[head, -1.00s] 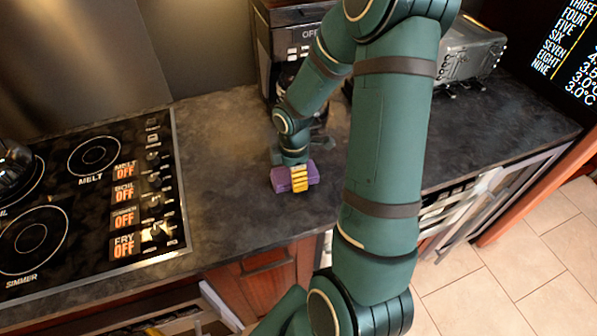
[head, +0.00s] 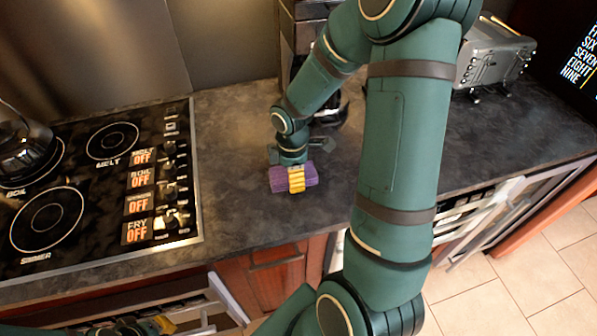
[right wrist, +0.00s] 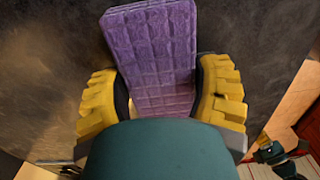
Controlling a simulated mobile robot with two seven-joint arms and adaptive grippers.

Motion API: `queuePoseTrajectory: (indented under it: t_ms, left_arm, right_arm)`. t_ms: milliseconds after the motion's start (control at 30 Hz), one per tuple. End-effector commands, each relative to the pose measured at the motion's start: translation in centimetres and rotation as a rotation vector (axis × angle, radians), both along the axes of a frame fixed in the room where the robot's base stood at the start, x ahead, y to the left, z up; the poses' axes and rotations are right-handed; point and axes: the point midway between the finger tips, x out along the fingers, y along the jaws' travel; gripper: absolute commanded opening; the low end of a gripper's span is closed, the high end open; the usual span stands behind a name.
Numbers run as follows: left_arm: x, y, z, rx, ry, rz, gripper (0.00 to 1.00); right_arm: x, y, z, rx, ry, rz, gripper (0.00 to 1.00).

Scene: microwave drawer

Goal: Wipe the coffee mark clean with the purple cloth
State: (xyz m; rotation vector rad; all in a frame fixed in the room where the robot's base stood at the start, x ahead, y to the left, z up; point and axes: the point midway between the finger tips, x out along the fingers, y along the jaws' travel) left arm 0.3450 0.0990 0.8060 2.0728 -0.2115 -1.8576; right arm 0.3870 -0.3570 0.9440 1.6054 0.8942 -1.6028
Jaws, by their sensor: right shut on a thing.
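The purple cloth (head: 277,180) is a thick folded block low over the dark counter (head: 245,215), right of the stove. My right gripper (head: 297,179) is shut on it, with yellow fingers across its middle. In the right wrist view the cloth (right wrist: 155,55) stands out between the two yellow fingers (right wrist: 168,98). I cannot tell if it touches the counter. I cannot make out a coffee mark; the cloth or my right arm may hide it. My left gripper (head: 140,326) is at the bottom left edge, partly cut off, below the counter front; its opening is unclear.
A black stove (head: 100,185) with a kettle (head: 22,140) is on the left. A dark appliance (head: 300,35) is at the back, partly behind my arm. A silver toaster (head: 495,55) stands at the back right. Open drawers (head: 215,310) show below the counter.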

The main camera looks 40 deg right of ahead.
Motion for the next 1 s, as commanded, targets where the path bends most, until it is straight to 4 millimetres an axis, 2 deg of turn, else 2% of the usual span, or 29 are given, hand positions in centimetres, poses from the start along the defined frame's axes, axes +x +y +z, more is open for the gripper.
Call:
queuePoseTrajectory:
  t_ms: [667, 1000]
  left_arm:
    - [0.0, 0.0, -0.5, 0.0, 0.0, 0.0, 0.0]
    - [0.0, 0.0, 0.0, 0.0, 0.0, 0.0, 0.0]
  right_arm:
    - [1.2, 2.4, 0.1, -0.001, 0.001, 0.001, 0.23]
    - [0.4, 1.1, 0.1, -0.001, 0.001, -0.003, 0.23]
